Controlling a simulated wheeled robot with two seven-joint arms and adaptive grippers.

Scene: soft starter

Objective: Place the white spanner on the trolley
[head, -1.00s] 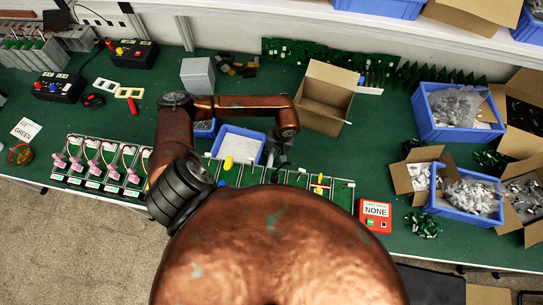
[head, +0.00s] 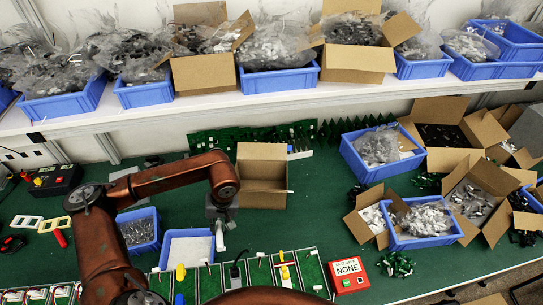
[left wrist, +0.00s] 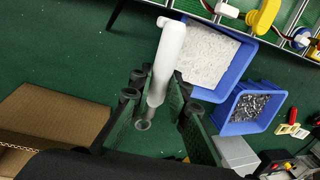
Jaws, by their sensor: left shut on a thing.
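My left gripper (head: 221,216) hangs over the green bench, by the right edge of a blue tray. It is shut on the white spanner (left wrist: 168,55), a smooth white bar with a short stub near one end. The fingers (left wrist: 160,88) grip it around its lower part in the left wrist view. In the head view only a small white part of the spanner (head: 219,239) shows below the gripper. My right gripper is not in view. No trolley can be made out in these frames.
An open cardboard box (head: 262,198) stands just right of the gripper. Circuit boards (head: 318,274) line the front edge. A red "NONE" box (head: 349,284) sits at front right.

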